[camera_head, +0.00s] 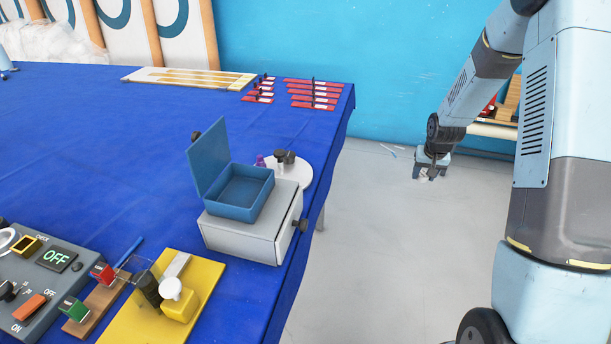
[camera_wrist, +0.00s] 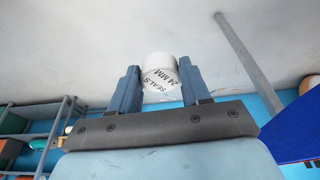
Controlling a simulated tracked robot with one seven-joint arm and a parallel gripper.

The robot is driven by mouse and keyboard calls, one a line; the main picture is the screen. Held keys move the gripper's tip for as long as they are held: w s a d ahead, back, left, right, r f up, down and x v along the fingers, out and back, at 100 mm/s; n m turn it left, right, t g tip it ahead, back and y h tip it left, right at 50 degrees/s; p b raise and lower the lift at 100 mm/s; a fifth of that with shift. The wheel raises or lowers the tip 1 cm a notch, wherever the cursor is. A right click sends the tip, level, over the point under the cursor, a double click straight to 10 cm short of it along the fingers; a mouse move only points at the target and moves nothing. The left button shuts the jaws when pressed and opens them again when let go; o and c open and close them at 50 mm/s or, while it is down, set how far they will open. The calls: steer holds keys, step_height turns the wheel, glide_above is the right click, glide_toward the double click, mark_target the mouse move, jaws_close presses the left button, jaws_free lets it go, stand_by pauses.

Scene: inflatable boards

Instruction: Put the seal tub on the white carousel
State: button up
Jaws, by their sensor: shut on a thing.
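My gripper (camera_head: 426,175) hangs over the grey floor to the right of the blue table, apart from it. In the wrist view its two blue fingers (camera_wrist: 157,92) are shut on the seal tub (camera_wrist: 159,77), a small white tub with "SEALS 24 MM" lettering. In the head view the tub is too small to make out clearly. The white carousel (camera_head: 299,177), a round white disc, is on the table near its right edge. Dark knob-like pieces (camera_head: 285,157) and a small purple piece (camera_head: 260,160) show at it. The box in front hides part of it.
A white drawer box (camera_head: 240,233) bearing an open blue case (camera_head: 240,190) stands in front of the carousel. A yellow board (camera_head: 160,310) and a grey switch panel (camera_head: 40,285) lie nearer. Red strips (camera_head: 312,95) lie at the far corner. Floor between table and arm is clear.

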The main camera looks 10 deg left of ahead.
steer(key=shift+a, duration=0.5)
steer(key=shift+a+r, duration=0.25)
steer(key=shift+a, duration=0.05)
steer(key=s+a+r+n+y, duration=0.1)
steer(key=s+a+r+n, duration=0.1)
steer(key=s+a+r, duration=0.5)
steer(key=s+a+r+n, duration=0.3)
steer(key=s+a+r, duration=0.2)
steer(key=a+r, duration=0.4)
steer(key=s+a+r+n+g+y, duration=0.1)
steer(key=s+a+r+n, duration=0.3)
steer(key=s, duration=0.6)
steer(key=s+a+r+n, duration=0.2)
steer(key=s+a+r, duration=0.4)
steer(key=s, duration=0.4)
glide_above(301, 177)
steer(key=s+d, duration=0.1)
step_height(301, 177, down, 9)
steer(key=shift+f, duration=0.1)
steer(key=shift+w+a+f, duration=0.3)
steer(key=shift+w+f, duration=0.15)
steer(key=shift+f, duration=0.25)
step_height(301, 177, down, 3)
steer(key=shift+r, duration=0.1)
steer(key=shift+s+d+f, duration=0.1)
steer(key=shift+f, duration=0.35)
